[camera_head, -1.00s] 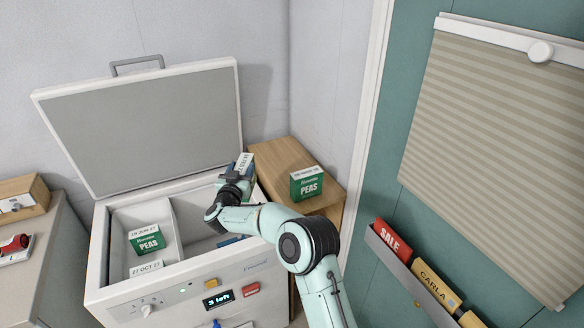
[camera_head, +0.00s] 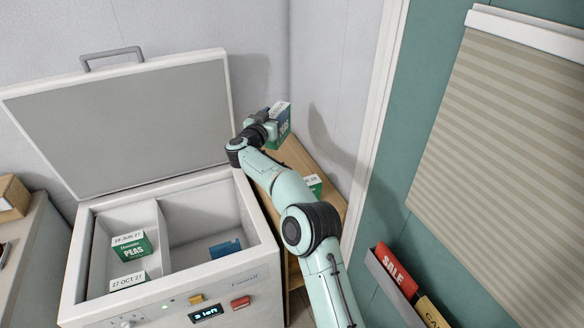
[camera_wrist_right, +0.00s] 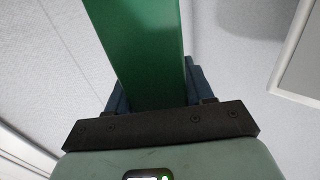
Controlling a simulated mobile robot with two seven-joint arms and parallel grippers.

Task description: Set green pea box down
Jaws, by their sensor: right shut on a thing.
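A green pea box (camera_head: 283,130) with a white top is held by my right gripper (camera_head: 268,125), above the back part of the wooden side table (camera_head: 294,157). The green box (camera_wrist_right: 147,50) fills the middle of the right wrist view, between the fingers. Another green box (camera_head: 313,183) stands on the table, partly hidden behind my right arm. A green PEAS box (camera_head: 132,248) sits in the left compartment of the open freezer (camera_head: 262,258). My left gripper is not in view.
The freezer lid (camera_head: 125,125) stands open. A white-topped box (camera_head: 128,281) lies at the front of the left compartment and a blue packet (camera_head: 225,249) in the right one. A grey wall rack (camera_head: 396,285) with cards hangs at right.

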